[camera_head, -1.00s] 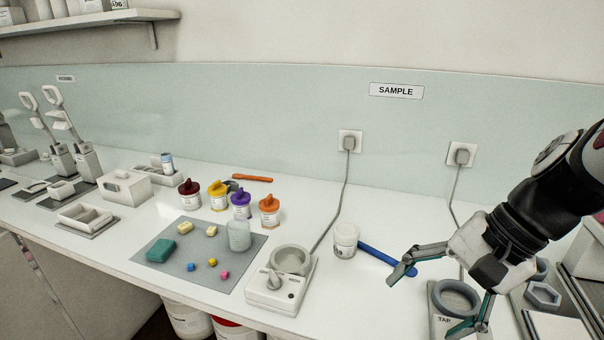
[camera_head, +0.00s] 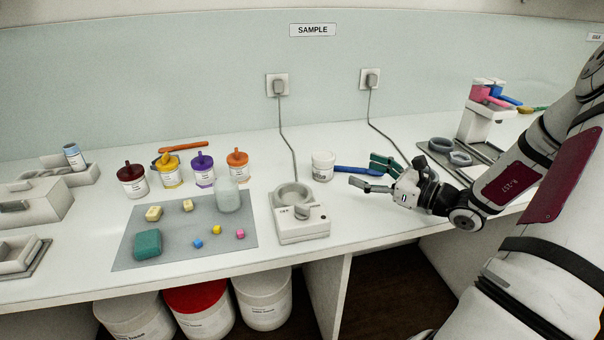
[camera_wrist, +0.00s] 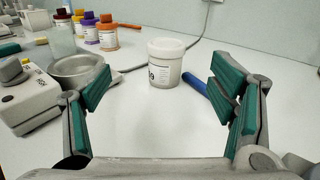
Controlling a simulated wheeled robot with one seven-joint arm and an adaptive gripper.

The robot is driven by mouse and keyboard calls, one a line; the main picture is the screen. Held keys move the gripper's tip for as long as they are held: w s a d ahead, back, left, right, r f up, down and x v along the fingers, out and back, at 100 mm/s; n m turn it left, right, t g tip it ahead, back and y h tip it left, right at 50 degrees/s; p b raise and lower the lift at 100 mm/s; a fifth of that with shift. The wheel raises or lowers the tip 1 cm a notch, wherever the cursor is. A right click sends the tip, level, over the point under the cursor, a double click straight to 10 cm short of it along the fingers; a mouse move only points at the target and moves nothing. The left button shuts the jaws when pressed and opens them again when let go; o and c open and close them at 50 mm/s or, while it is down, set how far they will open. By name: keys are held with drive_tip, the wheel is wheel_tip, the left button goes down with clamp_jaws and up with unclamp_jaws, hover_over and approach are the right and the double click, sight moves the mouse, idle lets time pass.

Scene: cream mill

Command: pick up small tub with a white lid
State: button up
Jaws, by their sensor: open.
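The small tub with a white lid (camera_head: 323,166) stands upright on the white counter, right of the grey and white device with a round bowl. In the wrist view the tub (camera_wrist: 166,63) is ahead of my gripper, between the two fingers in the picture and beyond their tips. It has a label with dark print on its left side. My gripper (camera_head: 368,175) is open and empty, low over the counter to the right of the tub. Its green-padded fingers (camera_wrist: 160,88) are spread wide in the wrist view and do not touch the tub.
A blue-handled tool (camera_head: 354,169) lies just right of the tub, close to my fingers. The bowl device (camera_head: 300,222) stands left of it. Several coloured-lid jars (camera_head: 203,170) and a grey mat (camera_head: 180,250) with small blocks lie further left. Counter in front of the tub is clear.

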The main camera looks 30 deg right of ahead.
drive_tip(key=shift+s+d+f+m, duration=0.1)
drive_tip(key=shift+d+f+m, duration=0.05)
drive_tip(key=shift+d+m, duration=0.15)
drive_tip(key=shift+w+a, duration=0.1)
drive_tip(key=shift+w, duration=0.1)
approach(325, 155)
drive_tip(key=x, duration=0.4)
drive_tip(key=shift+w+a+b, duration=0.2)
drive_tip(key=shift+w+b, duration=0.05)
drive_tip(key=shift+b, duration=0.1)
drive_tip(key=shift+x, duration=2.7)
drive_tip(key=shift+d, duration=0.1)
drive_tip(key=c, duration=1.3)
drive_tip(key=shift+c, duration=0.8)
